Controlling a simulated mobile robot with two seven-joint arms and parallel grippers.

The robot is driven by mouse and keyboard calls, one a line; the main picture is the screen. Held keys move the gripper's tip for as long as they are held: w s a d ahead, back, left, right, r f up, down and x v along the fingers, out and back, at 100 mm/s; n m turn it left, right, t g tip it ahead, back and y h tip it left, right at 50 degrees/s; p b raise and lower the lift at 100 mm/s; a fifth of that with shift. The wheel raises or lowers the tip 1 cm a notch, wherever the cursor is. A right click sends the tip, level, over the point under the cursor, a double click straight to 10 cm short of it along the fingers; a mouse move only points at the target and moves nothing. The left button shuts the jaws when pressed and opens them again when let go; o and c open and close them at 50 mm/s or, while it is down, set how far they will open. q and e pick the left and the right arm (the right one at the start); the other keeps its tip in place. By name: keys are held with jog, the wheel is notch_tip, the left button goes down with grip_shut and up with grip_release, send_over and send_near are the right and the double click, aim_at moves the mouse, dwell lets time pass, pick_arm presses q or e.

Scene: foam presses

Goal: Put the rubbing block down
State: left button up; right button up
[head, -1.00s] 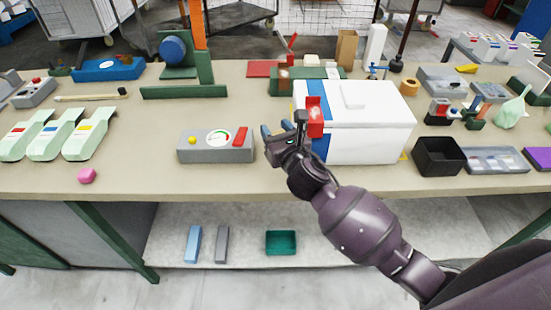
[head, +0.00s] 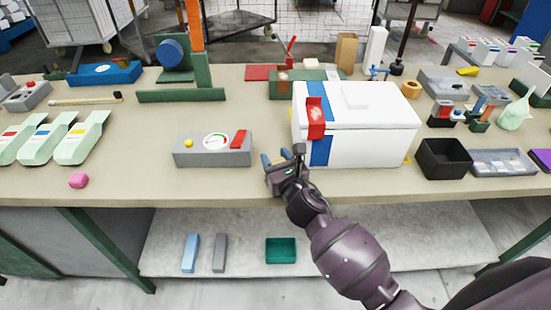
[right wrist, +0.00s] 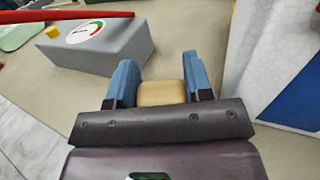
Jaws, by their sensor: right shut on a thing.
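My right gripper (head: 281,160) is low near the table's front edge, between the grey gauge box and the white chest. In the right wrist view, its blue fingers (right wrist: 161,80) are shut on a tan block (right wrist: 162,93), likely the rubbing block. The block sits between the fingers close to the bench top; I cannot tell whether it touches it. In the head view the block is hidden by the gripper. My left gripper is not in view.
The grey gauge box (head: 213,156) stands left of the gripper, also in the right wrist view (right wrist: 100,45). The white chest (head: 365,130) stands close on the right. A pink lump (head: 78,181) lies at front left. The bench (head: 140,180) is clear around it.

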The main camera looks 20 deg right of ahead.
jog(key=shift+f, duration=0.2)
jog(key=o, duration=0.9)
jog(key=shift+o, duration=0.2)
jog(key=shift+r, duration=0.1)
jog(key=shift+r, duration=0.1)
jog(key=shift+s, duration=0.15)
jog(key=s+d, duration=0.1)
jog(key=s, duration=1)
jog(key=shift+s+d, duration=0.15)
jog(key=shift+s, duration=0.15)
